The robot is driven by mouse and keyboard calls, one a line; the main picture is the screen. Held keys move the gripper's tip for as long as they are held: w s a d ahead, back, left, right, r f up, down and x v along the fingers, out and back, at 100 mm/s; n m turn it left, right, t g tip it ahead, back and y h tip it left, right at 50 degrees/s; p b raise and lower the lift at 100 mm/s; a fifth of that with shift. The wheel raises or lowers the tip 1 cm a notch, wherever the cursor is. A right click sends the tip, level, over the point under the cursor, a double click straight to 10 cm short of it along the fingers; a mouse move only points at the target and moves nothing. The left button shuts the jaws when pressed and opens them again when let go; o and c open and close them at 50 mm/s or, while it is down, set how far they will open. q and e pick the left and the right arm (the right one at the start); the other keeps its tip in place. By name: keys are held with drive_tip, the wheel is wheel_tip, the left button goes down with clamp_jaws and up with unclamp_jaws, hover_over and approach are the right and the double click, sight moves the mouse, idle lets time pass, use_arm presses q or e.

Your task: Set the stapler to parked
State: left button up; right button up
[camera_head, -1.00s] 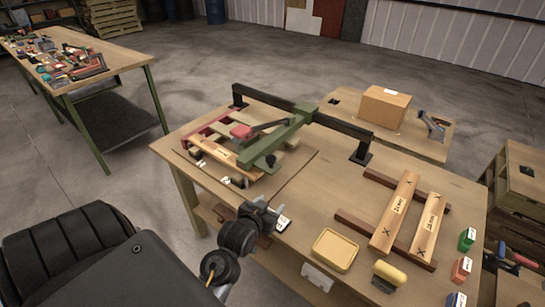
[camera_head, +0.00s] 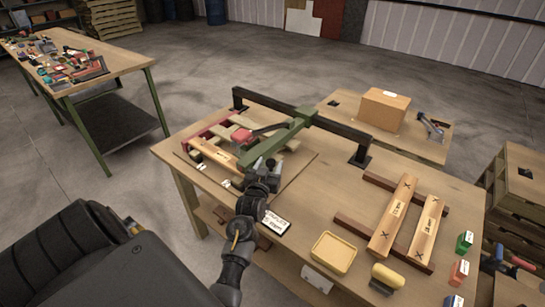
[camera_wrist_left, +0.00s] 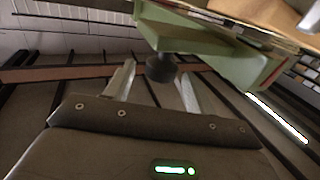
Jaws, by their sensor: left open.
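The stapler's green arm (camera_head: 285,140) reaches from the dark overhead rail (camera_head: 330,130) over a wooden frame (camera_head: 215,150) at the left of the workbench. A red-topped part (camera_head: 241,136) sits beside it. My left gripper (camera_head: 262,170) is at the near end of the green arm. In the left wrist view the green arm (camera_wrist_left: 200,40) crosses above, and a dark round knob (camera_wrist_left: 160,68) hangs under it. The fingers of my left gripper (camera_wrist_left: 156,84) are spread on either side of the knob, with gaps visible. My right gripper is not in view.
A yellow tray (camera_head: 334,253), a yellow-handled block (camera_head: 386,277) and marked planks (camera_head: 392,217) lie right of my arm. A label card (camera_head: 276,222) lies near my wrist. A cardboard box (camera_head: 384,108) stands on a table behind.

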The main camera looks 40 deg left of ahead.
use_arm(q)
drive_tip(key=shift+x, duration=1.95)
drive_tip(key=shift+c, duration=0.4)
clamp_jaws()
drive_tip(key=shift+d, duration=0.1)
